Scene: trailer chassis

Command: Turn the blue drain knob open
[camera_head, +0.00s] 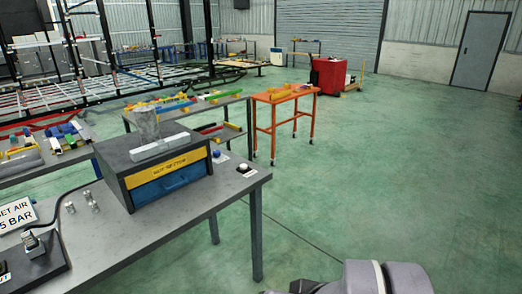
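A small dark blue round piece (216,154) sits on a white base on the grey bench top, just right of the drawer box. It may be the drain knob, but it is too small to tell its shape or its turn position. My gripper's fingers are not in view. Only part of my grey arm shows at the bottom edge, right of the bench and well apart from the blue piece.
The grey bench (150,235) carries a dark box with a blue drawer (172,185), a white round piece (243,168), metal fittings (90,200) and a pressure sign (17,215). An orange trolley (283,97) stands behind. The green floor to the right is clear.

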